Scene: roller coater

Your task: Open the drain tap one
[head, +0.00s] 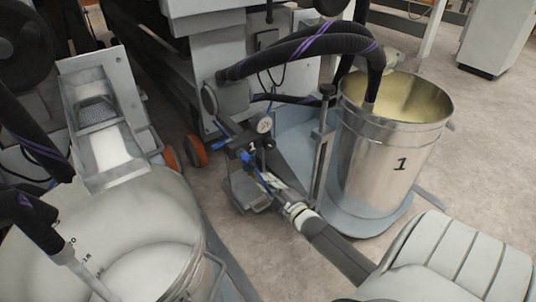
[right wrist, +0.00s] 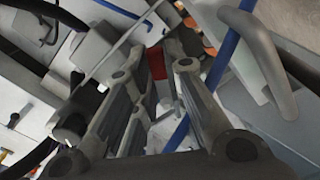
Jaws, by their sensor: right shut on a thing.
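Drain tap one (head: 247,160) has a blue lever and sits low on the machine beside a small mark 1. A second blue lever (head: 270,143) is just right of it, near a round gauge. My right gripper (head: 262,176) reaches in from the lower right and is at the tap, shut on its handle. In the right wrist view, the fingers (right wrist: 156,62) close around a spot where a red part (right wrist: 157,64) shows; a blue rod passes behind the right finger. The fingers hide most of the grip. My left gripper is not in view.
A large steel vessel (head: 125,230) fills the lower left. Orange wheels (head: 196,150) are left of the tap.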

